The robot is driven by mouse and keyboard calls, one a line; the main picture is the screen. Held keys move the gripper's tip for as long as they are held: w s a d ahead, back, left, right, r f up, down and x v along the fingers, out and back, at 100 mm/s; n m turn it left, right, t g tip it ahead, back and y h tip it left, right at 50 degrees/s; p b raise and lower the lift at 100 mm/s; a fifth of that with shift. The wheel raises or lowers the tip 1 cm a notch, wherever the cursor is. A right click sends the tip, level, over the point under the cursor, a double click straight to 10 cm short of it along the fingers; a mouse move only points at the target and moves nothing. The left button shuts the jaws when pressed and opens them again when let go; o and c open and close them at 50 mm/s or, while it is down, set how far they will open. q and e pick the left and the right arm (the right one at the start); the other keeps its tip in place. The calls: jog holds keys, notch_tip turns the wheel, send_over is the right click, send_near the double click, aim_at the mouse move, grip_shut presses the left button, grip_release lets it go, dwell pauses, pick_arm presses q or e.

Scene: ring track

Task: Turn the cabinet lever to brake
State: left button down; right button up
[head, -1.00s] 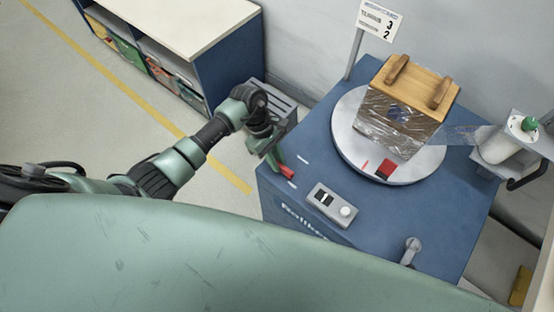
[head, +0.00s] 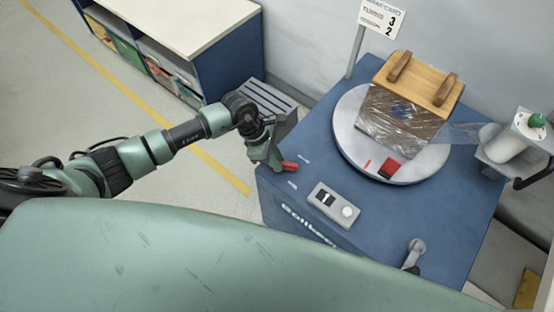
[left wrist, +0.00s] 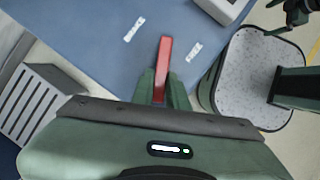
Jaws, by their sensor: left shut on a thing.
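The red lever (head: 290,166) sits at the near left corner of the blue cabinet (head: 330,160). My left gripper (head: 276,162) is shut on it. In the left wrist view the red lever (left wrist: 164,62) stands out from between the green fingers (left wrist: 160,88) and points between two white labels, one on the left (left wrist: 134,29) and one on the right (left wrist: 194,51). The label print is too small to read. A dark gripper (left wrist: 293,14), which looks like my right one, shows at the top right of the left wrist view; its opening is unclear.
A film-wrapped box (head: 400,118) with a wooden top stands on a round turntable (head: 350,145). A switch box (head: 334,204) and a crank-like handle (head: 415,247) are on the cabinet's near side. A film roll (head: 505,142) stands right. A grey slatted box (head: 268,97) is behind my gripper.

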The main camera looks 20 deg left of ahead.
pick_arm(q)
jog(key=n+t+p, duration=0.1)
jog(key=n, duration=0.2)
jog(key=shift+r+n+y+p, duration=0.1)
jog(key=shift+n+y+p, duration=0.2)
jog(key=shift+n, duration=0.1)
jog(key=n+t+p, duration=0.1)
jog(key=n, duration=0.2)
jog(key=shift+d+n+t+y+p, duration=0.1)
jog(key=shift+n+t+y+p, duration=0.2)
jog(key=shift+y+p, duration=0.1)
jog(key=n+y+p, duration=0.1)
jog(key=n, duration=0.2)
jog(key=shift+n+t, duration=0.3)
jog(key=shift+t, duration=0.1)
jog(key=shift+n+y, duration=0.3)
jog(key=shift+n, duration=0.4)
jog(key=c, duration=1.4)
grip_release()
